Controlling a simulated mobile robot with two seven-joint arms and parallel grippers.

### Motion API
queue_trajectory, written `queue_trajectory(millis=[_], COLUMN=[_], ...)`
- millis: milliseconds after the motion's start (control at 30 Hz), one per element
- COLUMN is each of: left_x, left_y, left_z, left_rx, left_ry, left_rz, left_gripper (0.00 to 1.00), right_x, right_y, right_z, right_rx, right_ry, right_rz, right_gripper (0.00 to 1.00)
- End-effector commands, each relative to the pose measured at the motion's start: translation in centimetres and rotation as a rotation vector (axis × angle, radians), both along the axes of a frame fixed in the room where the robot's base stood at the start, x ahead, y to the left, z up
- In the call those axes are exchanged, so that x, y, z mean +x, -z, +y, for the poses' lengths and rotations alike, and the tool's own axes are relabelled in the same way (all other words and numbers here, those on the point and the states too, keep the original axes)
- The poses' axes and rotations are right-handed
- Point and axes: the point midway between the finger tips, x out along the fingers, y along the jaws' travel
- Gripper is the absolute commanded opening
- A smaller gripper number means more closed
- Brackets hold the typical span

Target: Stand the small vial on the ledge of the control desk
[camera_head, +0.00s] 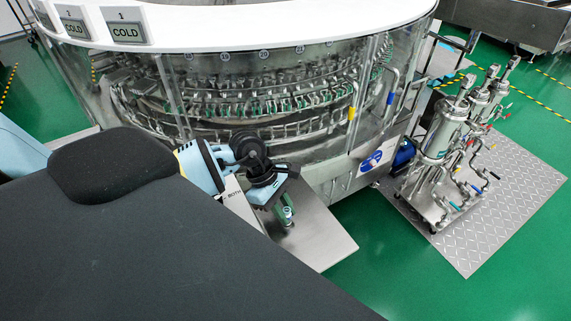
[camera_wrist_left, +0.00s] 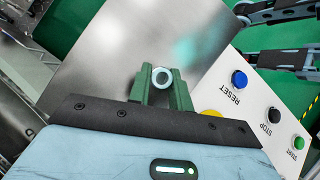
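The small vial (camera_wrist_left: 162,77) shows in the left wrist view as a pale round ring between the two green fingers of my left gripper (camera_wrist_left: 161,90). In the head view, my left gripper (camera_head: 284,205) points down over the desk's ledge, with the greenish vial (camera_head: 288,213) at its fingertips. The fingers are closed around the vial, which looks roughly upright. The ledge of the control desk (camera_head: 320,240) is a bare grey metal plate. I cannot tell whether the vial's bottom touches it. My right gripper is not in the head view; dark parts at the wrist view's upper right may belong to it.
The white button panel (camera_wrist_left: 262,105) beside the ledge carries a blue RESET button (camera_wrist_left: 239,78), a STOP button (camera_wrist_left: 273,115) and a green button (camera_wrist_left: 299,143). The round glass-walled washer (camera_head: 260,100) stands behind. A steel pump unit (camera_head: 440,150) stands right. The ledge's right part is clear.

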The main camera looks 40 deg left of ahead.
Motion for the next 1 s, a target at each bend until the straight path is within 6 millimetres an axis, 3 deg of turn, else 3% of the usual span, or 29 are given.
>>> queue_trajectory(millis=[33, 167, 467, 1000], left_x=[-0.1, 0.0, 0.0, -0.2], left_y=[0.1, 0.1, -0.2, -6.4], left_z=[0.0, 0.0, 0.0, 3.4], left_rx=[0.0, 0.0, -0.001, 0.001], left_ry=[0.0, 0.0, 0.0, 0.0], left_rz=[0.002, 0.002, 0.0, -0.004], left_gripper=[0.26, 0.42, 0.42, 0.42], right_x=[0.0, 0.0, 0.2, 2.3], right_y=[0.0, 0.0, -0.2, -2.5], right_z=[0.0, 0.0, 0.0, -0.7], right_rx=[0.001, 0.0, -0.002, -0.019], right_ry=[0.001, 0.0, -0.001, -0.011], right_rz=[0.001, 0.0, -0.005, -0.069], right_gripper=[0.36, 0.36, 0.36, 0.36])
